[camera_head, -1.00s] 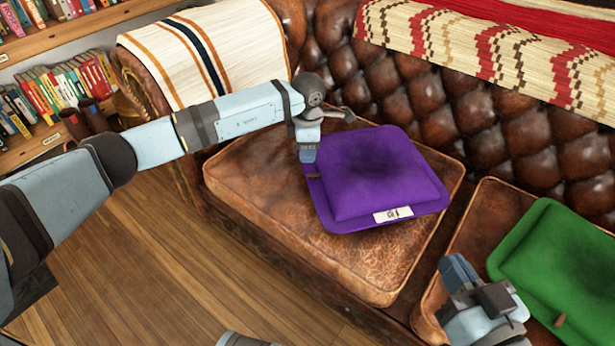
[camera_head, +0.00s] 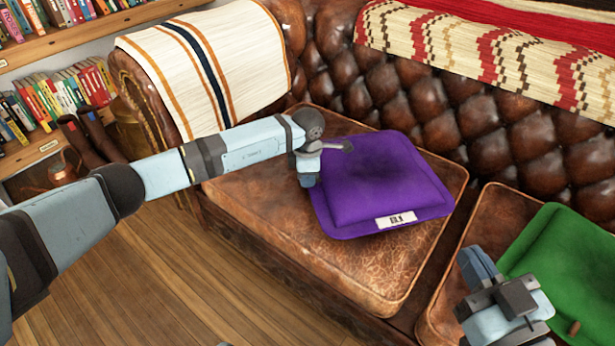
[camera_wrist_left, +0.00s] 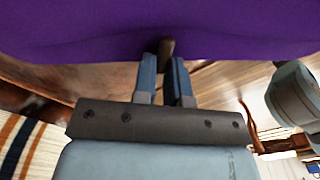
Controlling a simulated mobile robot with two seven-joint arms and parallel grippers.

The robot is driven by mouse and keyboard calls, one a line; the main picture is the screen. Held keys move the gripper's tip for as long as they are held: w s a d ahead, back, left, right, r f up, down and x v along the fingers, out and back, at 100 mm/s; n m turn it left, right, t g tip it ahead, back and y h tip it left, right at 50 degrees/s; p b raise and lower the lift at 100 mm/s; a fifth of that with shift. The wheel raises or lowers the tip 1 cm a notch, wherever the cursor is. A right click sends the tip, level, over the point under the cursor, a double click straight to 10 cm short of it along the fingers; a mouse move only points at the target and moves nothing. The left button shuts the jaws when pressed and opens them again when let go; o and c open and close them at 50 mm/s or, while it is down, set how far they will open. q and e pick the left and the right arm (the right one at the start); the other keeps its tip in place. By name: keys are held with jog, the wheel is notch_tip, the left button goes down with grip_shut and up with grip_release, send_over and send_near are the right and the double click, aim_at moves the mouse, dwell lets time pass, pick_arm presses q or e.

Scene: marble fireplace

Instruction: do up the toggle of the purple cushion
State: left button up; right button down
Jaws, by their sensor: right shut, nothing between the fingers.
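The purple cushion (camera_head: 385,180) lies on the left seat of the leather sofa, with a white label (camera_head: 396,220) at its front edge. It also fills the top of the left wrist view (camera_wrist_left: 80,25). My left gripper (camera_head: 306,183) points down at the cushion's left edge. In the left wrist view, a short brown toggle (camera_wrist_left: 166,47) stands at the cushion's edge, between the tips of my left gripper (camera_wrist_left: 164,60). The fingers are close together; whether they press on the toggle is unclear. My right gripper (camera_head: 472,258) is shut and empty, in front of the green cushion.
The green cushion (camera_head: 560,265) lies on the right seat and carries its own brown toggle (camera_head: 574,328). A tufted backrest (camera_head: 410,100) rises behind, and a striped blanket (camera_head: 210,65) covers the left armrest. Wooden floor (camera_head: 150,270) is clear in front.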

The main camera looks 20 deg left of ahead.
pick_arm(q)
jog(key=shift+r+p, duration=0.25)
jog(key=shift+p, duration=0.3)
grip_shut()
jog(key=shift+s+r+n+p, duration=0.1)
jog(key=shift+n+p, duration=0.45)
jog(key=shift+n, duration=0.05)
jog(key=shift+n+p, duration=0.3)
jog(key=shift+p, duration=0.1)
jog(key=shift+s+d+n, duration=0.1)
jog(key=shift+n, duration=0.2)
jog(key=shift+f, duration=0.35)
jog(key=o, duration=0.7)
grip_release()
pick_arm(e)
jog(key=shift+s+a+m+g, duration=0.45)
jog(key=shift+s+m+g, duration=0.15)
jog(key=shift+m, duration=0.4)
pick_arm(q)
jog(key=shift+r, duration=0.15)
